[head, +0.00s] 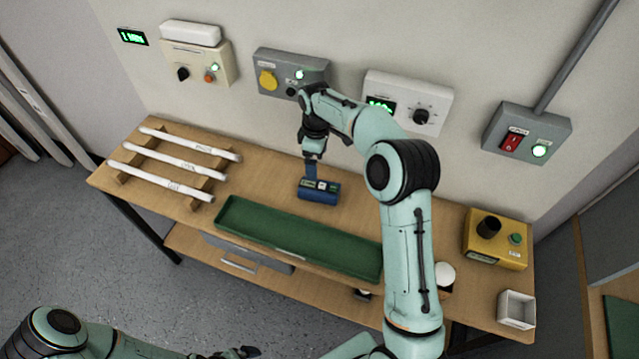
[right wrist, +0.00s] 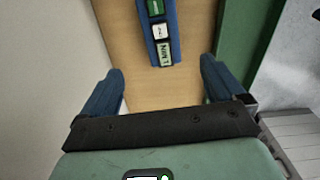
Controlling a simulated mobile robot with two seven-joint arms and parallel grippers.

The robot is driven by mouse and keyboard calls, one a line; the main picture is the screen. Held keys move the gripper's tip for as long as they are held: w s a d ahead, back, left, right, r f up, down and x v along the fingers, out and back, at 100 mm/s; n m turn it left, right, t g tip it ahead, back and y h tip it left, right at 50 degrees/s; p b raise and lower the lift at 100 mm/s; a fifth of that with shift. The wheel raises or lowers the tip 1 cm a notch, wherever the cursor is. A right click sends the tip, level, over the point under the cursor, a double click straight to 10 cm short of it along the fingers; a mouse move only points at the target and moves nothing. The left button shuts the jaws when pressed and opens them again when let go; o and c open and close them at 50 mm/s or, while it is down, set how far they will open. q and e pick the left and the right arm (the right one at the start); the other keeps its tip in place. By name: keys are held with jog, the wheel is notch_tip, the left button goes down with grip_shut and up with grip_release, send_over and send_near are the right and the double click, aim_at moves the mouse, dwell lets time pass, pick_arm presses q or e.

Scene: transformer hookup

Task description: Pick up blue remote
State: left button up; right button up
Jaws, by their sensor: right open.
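The blue remote (head: 318,191) lies on the wooden table behind the green tray, with small green and white labels on its top. My right gripper (head: 312,170) is just above and behind it in the head view. In the right wrist view, the blue fingers of my right gripper (right wrist: 162,82) are spread apart with nothing between them. The remote (right wrist: 161,30) shows beyond them, roughly centred, its far end cut off by the frame. My left gripper (head: 240,353) is low at the bottom edge of the head view, and its fingers are too unclear to read.
A long green tray (head: 290,244) lies in front of the remote. Several white tubes rest on a wooden rack (head: 125,172) at left. A yellow box (head: 497,240) and a white open container (head: 516,310) stand at right. Control boxes, one grey (head: 280,68), hang on the wall behind.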

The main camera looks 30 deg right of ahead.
send_over(319, 184)
jog(key=f, duration=0.6)
jog(key=shift+a+f, duration=0.15)
jog(key=shift+a, duration=0.1)
jog(key=shift+f+b, duration=0.3)
jog(key=shift+f, duration=0.25)
jog(key=f, duration=0.5)
jog(key=shift+s+d, duration=0.15)
jog(key=shift+d, duration=0.1)
jog(key=shift+r, duration=0.15)
jog(key=c, duration=1.3)
jog(key=shift+o, duration=0.2)
